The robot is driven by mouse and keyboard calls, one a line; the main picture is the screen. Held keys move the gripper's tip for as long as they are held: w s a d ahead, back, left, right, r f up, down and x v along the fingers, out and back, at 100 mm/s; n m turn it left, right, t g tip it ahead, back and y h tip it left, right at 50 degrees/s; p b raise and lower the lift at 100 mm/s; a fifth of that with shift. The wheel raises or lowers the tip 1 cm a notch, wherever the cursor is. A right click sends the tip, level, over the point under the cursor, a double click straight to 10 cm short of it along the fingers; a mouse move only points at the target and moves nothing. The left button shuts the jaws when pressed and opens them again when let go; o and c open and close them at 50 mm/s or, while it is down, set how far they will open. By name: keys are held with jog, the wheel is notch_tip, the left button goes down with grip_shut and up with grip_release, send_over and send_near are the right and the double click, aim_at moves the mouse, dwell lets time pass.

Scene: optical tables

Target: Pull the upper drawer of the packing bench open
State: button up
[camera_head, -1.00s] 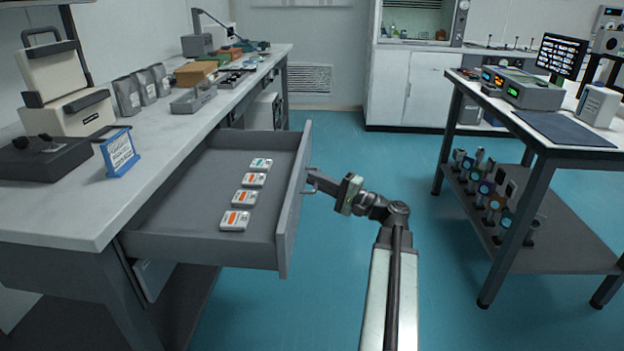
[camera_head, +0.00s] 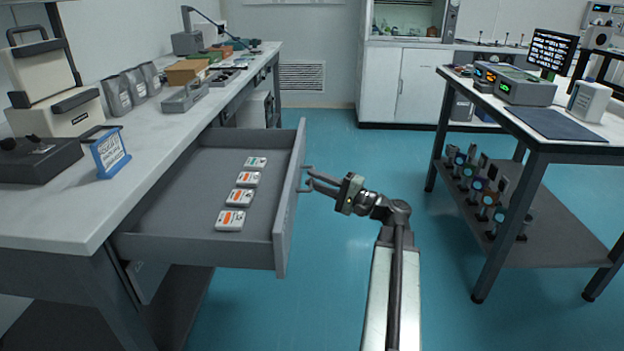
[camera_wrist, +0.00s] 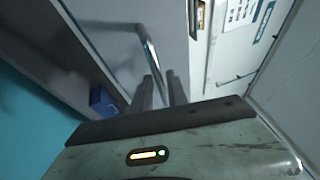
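The upper drawer (camera_head: 143,247) of the packing bench (camera_head: 60,215) stands pulled well out, its inside in plain view. Several small white boxes with orange or green labels (camera_head: 230,220) lie in a row on its floor. The drawer's bar handle (camera_head: 303,180) is on its front and also shows in the wrist view (camera_wrist: 149,48). My gripper (camera_head: 311,180) is open, its two fingers spread right beside the handle. In the wrist view my gripper's fingers (camera_wrist: 159,90) lie by the handle's near end; I cannot tell whether they touch it.
The bench top carries a blue-framed sign (camera_head: 110,154), grey pouches (camera_head: 130,90) and a case (camera_head: 50,85). A table with instruments and a lower shelf (camera_head: 540,215) stands at the right. Blue floor (camera_head: 345,260) lies clear between the bench and that table.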

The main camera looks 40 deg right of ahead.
jog(key=v, duration=0.6)
jog(key=shift+b, duration=0.45)
jog(key=shift+s+f, duration=0.1)
